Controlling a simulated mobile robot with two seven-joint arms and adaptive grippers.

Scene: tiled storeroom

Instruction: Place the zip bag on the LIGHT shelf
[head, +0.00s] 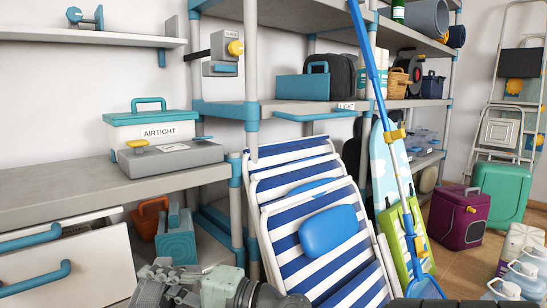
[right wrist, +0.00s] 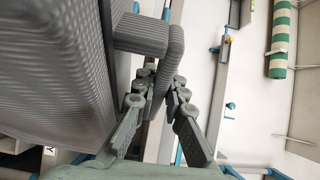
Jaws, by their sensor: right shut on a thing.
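The shelf with the LIGHT label (head: 346,106) is a grey board with teal corners, in the middle of the head view. A teal case (head: 302,88) and a dark rounded bag (head: 343,74) stand on it. The item is not clearly visible in the head view.
Blue-striped folding chairs (head: 312,250) and a blue-handled shovel (head: 372,60) lean in front of the LIGHT shelf. An AIRTIGHT box (head: 150,126) stands on the left shelf. A maroon cooler (head: 458,215) and jugs (head: 520,278) stand on the floor at right.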

